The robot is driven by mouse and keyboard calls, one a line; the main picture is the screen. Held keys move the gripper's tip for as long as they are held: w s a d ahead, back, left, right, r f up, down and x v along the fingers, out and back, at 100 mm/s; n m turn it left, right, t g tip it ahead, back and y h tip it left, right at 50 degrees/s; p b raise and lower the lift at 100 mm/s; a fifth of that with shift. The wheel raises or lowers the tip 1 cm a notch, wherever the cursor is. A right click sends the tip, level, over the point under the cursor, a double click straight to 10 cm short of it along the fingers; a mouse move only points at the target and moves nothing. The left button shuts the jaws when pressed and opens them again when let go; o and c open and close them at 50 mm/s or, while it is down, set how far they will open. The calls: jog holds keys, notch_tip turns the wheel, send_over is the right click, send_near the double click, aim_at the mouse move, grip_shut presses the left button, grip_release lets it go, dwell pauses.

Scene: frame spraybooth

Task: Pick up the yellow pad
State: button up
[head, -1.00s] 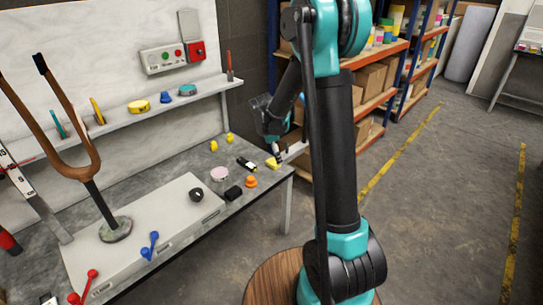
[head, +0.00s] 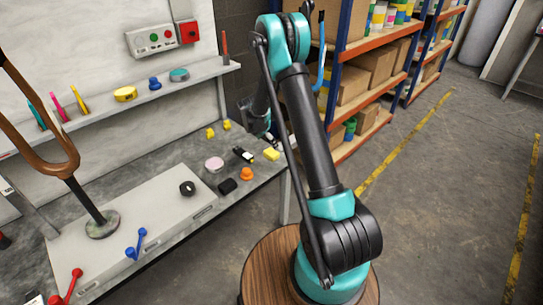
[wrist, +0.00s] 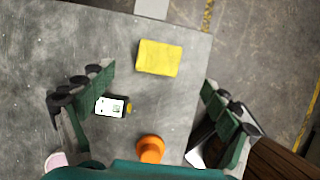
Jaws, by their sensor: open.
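The yellow pad (wrist: 159,58) lies flat on the grey workbench in the wrist view, ahead of my gripper and between the lines of its fingers. It also shows in the head view (head: 271,154) near the bench's right edge. My gripper (wrist: 158,90) is open and empty, its two green fingers wide apart above the bench. No finger visibly touches the pad.
A black item with a white label (wrist: 109,106) lies near the left finger, and an orange knob (wrist: 150,148) stands nearer my palm. The workbench edge (wrist: 202,80) runs just right of the pad. A pink-topped round tin (head: 214,164) and a black block (head: 228,186) are left.

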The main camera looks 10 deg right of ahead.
aim_at(272, 152)
jog(key=shift+a+x, duration=0.2)
jog(key=shift+x, duration=4.15)
jog(key=shift+s+f, duration=0.1)
jog(key=shift+s, duration=0.05)
jog(key=shift+c, duration=0.3)
jog(key=c, duration=1.1)
notch_tip(272, 152, up, 20)
